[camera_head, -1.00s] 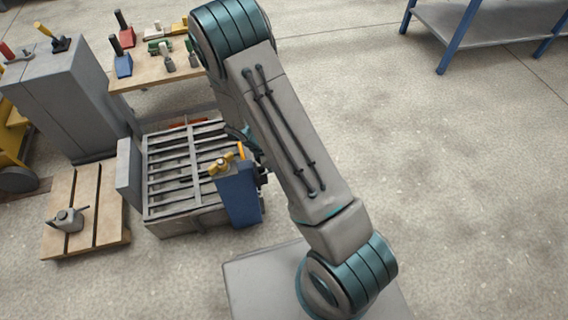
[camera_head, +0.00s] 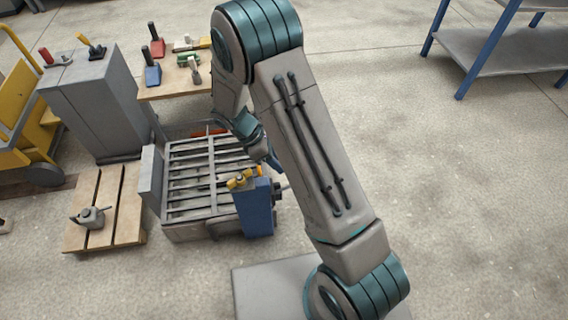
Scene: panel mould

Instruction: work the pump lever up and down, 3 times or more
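A blue upright unit (camera_head: 259,213) stands at the right front corner of the grey barred mould (camera_head: 193,232). A yellow fitting (camera_head: 240,181) sits on its top left, and a dark part sticks out on its right side. I cannot tell for sure which part is the pump lever. My gripper (camera_head: 274,164) points down just above and behind the blue unit, partly hidden by my arm. Its fingers are too small and covered to show whether they are open or touching anything.
A wooden pallet (camera_head: 129,225) with a grey handled device (camera_head: 91,217) lies left of the mould. A grey cabinet (camera_head: 92,115) and a tool table (camera_head: 160,91) stand behind. A blue-legged shelf (camera_head: 492,58) is at upper right. The right floor is clear.

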